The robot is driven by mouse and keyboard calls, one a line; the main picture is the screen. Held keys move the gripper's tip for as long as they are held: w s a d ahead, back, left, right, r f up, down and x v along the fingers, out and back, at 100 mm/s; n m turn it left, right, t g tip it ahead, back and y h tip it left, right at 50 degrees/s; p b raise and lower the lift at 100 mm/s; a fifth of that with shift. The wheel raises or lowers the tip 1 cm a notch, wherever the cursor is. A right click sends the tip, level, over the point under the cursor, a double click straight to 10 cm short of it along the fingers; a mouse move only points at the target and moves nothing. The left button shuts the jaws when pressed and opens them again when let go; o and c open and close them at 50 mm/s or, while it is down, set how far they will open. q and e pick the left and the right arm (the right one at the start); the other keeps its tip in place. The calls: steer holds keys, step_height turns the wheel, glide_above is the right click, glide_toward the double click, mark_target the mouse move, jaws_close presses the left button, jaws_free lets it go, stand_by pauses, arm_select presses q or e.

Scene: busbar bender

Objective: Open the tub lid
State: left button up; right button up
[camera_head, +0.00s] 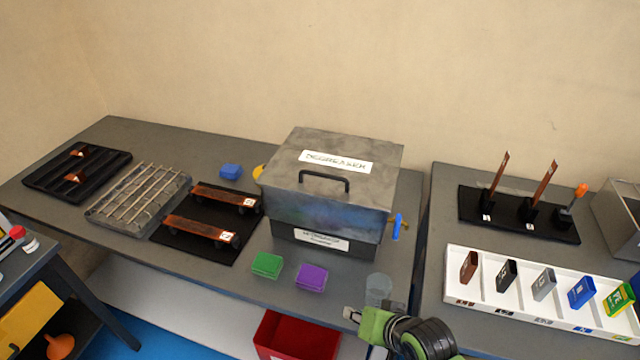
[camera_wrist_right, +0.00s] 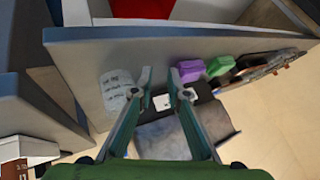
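The grey metal tub (camera_head: 315,232) stands on the table in the middle of the head view, with a white label on its front. Its lid (camera_head: 285,155) is down and carries a white label and a black bar handle (camera_head: 324,181). My right gripper (camera_head: 352,313) is near the table's front edge, in front of the tub and apart from the handle. In the right wrist view its two fingers (camera_wrist_right: 160,78) are spread with nothing between them, and the tub (camera_wrist_right: 185,135) shows beyond them, partly hidden. My left gripper is in neither view.
Green (camera_head: 267,265) and purple (camera_head: 312,277) blocks sit before the tub. A blue-handled valve (camera_head: 397,226) is on its right side. A mat with copper bars (camera_head: 212,231) lies left. A red bin (camera_head: 295,338) is below.

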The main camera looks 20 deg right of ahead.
steer(key=w+r+m+t, duration=0.3)
steer(key=w+r+m, duration=0.2)
steer(key=w+r, duration=0.35)
steer(key=m+t+y, duration=0.1)
steer(key=m+t, duration=0.4)
steer(key=m, duration=0.2)
glide_toward(327, 177)
steer(key=p+x, duration=0.3)
steer(key=x, duration=0.6)
steer(key=shift+w, duration=0.1)
steer(key=shift+x, duration=0.9)
steer(key=shift+a, duration=0.1)
jaws_close()
